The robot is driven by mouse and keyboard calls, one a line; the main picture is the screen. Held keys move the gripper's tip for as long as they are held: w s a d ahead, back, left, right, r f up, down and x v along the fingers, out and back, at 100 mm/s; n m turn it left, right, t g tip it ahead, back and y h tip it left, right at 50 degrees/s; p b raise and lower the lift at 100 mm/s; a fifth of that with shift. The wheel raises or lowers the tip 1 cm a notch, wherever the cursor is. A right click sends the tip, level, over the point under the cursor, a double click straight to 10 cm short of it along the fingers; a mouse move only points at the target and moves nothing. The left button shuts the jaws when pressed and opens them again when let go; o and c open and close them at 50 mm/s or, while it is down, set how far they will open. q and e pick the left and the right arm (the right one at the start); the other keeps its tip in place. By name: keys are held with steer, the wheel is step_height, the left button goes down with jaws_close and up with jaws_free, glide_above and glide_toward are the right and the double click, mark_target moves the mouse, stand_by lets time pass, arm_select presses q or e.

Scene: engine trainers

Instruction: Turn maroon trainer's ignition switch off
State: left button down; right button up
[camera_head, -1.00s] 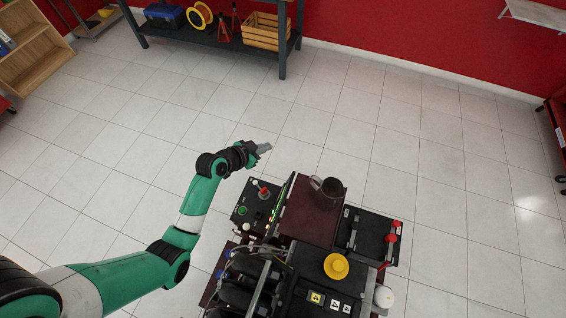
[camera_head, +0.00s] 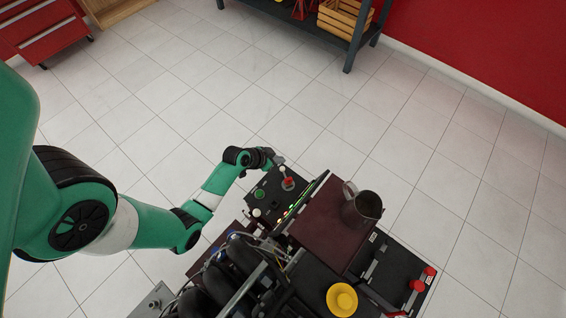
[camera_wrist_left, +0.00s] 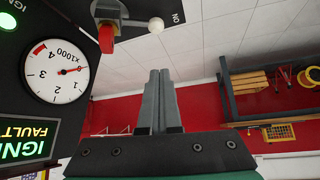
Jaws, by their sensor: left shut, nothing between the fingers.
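The maroon trainer (camera_head: 318,232) stands at the lower middle of the head view. Its black control panel (camera_head: 271,204) carries a red switch with a white tip (camera_head: 288,178), which I take as the ignition switch. In the left wrist view, which is upside down, the switch shows a red part (camera_wrist_left: 106,38) and a white ball (camera_wrist_left: 156,25) beside an "ON" label. My left gripper (camera_head: 278,160) is at the far edge of the panel, close to the switch. Its fingers (camera_wrist_left: 159,72) are together and empty, apart from the ball in the picture. My right gripper is out of view.
A dial gauge (camera_wrist_left: 56,71) and a lit "IGN FAULT" sign (camera_wrist_left: 27,138) show at wrist left. A dark mug (camera_head: 366,207) stands on the trainer's top.

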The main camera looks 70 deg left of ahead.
mark_target(284, 167)
arm_select(q)
steer(key=w+f+b, duration=0.1)
steer(key=f, duration=0.1)
steer(key=f+b, duration=0.2)
steer(key=f, duration=0.1)
steer(key=w+f+b, duration=0.1)
steer(key=f+b, duration=0.1)
steer(key=shift+w+a+f, duration=0.3)
steer(key=shift+a+f, duration=0.1)
steer(key=shift+s, duration=0.15)
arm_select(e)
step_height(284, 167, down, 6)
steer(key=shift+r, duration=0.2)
arm_select(q)
steer(key=shift+s, duration=0.1)
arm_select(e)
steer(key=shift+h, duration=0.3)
